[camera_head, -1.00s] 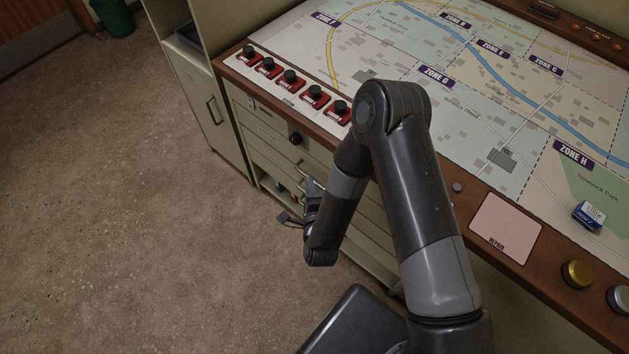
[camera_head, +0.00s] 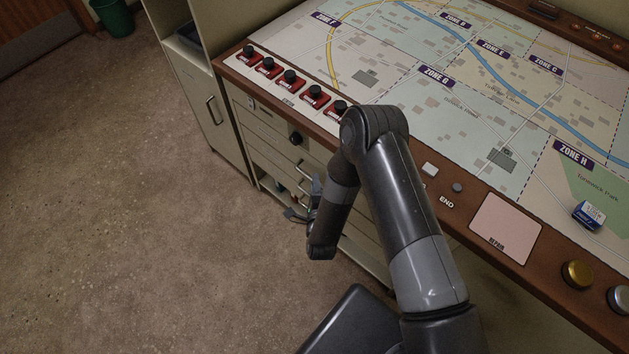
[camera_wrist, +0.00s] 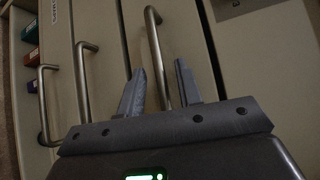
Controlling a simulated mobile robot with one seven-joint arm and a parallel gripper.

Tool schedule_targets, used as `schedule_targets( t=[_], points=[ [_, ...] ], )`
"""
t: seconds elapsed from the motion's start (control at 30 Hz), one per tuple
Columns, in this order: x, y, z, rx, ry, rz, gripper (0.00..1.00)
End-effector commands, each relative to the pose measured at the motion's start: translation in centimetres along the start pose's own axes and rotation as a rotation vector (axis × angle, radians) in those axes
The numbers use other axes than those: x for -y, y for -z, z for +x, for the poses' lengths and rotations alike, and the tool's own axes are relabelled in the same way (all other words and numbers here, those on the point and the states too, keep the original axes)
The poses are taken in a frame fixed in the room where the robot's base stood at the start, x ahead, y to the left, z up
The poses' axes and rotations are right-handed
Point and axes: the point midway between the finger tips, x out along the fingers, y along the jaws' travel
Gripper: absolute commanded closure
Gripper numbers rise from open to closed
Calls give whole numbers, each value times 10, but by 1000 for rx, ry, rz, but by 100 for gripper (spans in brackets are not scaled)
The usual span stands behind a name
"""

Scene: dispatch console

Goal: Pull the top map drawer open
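Pale drawer fronts with metal bar handles run below the console's map top. In the wrist view, the drawer handle nearest the console top (camera_wrist: 155,40) is a bar on a pale drawer front (camera_wrist: 190,30), which looks like the top drawer. My gripper (camera_wrist: 160,68) has its two fingers apart, one on each side of this bar. No clear contact shows. In the head view my gripper (camera_head: 302,212) is at the drawer stack, partly hidden by my arm. The drawers look shut.
Two more handles (camera_wrist: 87,80) (camera_wrist: 45,105) lie to the left in the wrist view, with red, green and blue items (camera_wrist: 29,55) beyond. A cabinet (camera_head: 205,105) stands left; the floor (camera_head: 130,200) is clear.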

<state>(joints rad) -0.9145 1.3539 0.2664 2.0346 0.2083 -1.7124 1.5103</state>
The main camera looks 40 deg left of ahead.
Motion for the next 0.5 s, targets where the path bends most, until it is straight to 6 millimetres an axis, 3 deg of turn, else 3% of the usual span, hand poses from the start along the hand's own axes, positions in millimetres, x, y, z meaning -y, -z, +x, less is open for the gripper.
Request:
schedule_targets(
  t=[0.2,0.5],
  points=[
    [0,0,16,1,0,0,68],
    [0,0,17,0,0,0,70]
  ],
)
